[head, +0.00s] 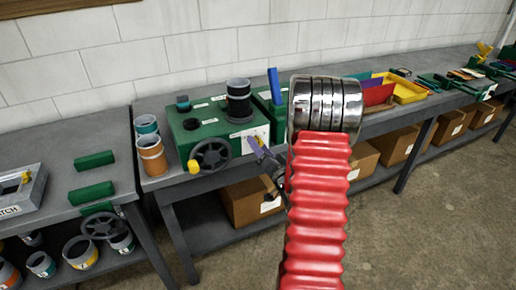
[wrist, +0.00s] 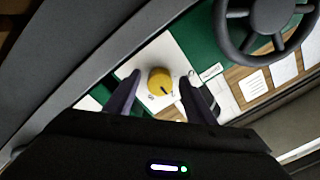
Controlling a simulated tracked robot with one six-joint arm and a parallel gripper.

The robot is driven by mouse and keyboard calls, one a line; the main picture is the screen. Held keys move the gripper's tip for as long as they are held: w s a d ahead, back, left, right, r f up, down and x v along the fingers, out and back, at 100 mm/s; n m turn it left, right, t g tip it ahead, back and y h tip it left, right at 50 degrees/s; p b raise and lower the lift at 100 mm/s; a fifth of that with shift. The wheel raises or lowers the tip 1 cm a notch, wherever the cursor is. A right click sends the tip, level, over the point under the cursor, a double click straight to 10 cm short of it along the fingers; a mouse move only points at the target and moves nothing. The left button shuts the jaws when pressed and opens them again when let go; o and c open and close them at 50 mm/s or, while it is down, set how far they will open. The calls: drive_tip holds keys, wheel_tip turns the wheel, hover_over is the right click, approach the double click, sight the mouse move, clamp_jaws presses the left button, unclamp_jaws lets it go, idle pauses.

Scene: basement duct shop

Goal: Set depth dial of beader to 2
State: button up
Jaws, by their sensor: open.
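The beader (head: 205,150) is a green machine on the bench, with a dark handwheel (head: 211,155) and a black cylinder on top. Its depth dial (wrist: 160,82) is a round yellow knob on a white plate in the wrist view. A dark pointer line on it points to the lower right, and the small figures around it are too blurred to read surely. My gripper (head: 259,146) is at the beader's white plate in the head view. In the wrist view its dark open fingers stand on both sides of the dial, with gaps visible.
The handwheel (wrist: 264,22) is close at the upper right in the wrist view. An orange can (head: 151,157) stands left of the beader. A blue upright piece (head: 275,86) and a yellow tray (head: 404,90) are further right. Cardboard boxes (head: 252,203) sit on the shelf below.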

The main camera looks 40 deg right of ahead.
drive_tip(key=v, duration=1.3)
drive_tip(key=shift+s, duration=0.4)
drive_tip(key=shift+f, duration=0.1)
